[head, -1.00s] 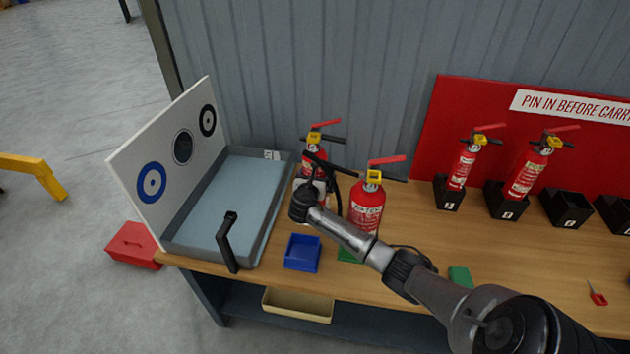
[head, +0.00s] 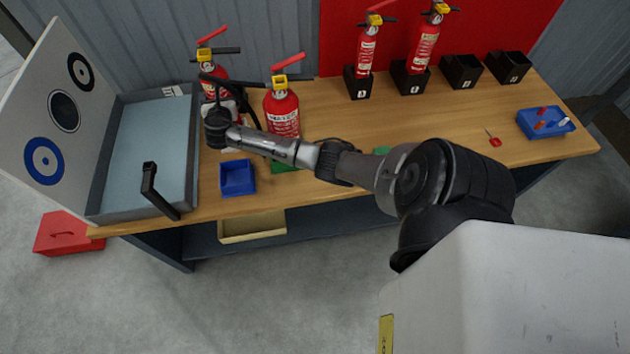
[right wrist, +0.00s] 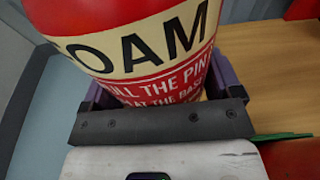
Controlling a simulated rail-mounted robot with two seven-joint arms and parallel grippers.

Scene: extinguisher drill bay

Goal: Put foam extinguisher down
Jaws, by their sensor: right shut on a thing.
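The foam extinguisher (head: 209,73) is red with a cream label band and a yellow collar. It stands upright at the back left of the bench, just right of the grey tray. Its label (right wrist: 135,45) fills the top of the right wrist view and reads "OAM", the first letter cut off. My right gripper (head: 222,108) is shut around its body, with a finger on each side in the right wrist view. My wrist hides its lower part, so I cannot tell whether its base touches the bench. My left gripper is not in view.
Another red extinguisher (head: 284,112) stands close on the right, over a green patch. A blue bin (head: 238,179) is in front. The tray (head: 187,190) with a target board (head: 25,110) and black handle (head: 152,188) is left. Black holders (head: 461,72) line the back right.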

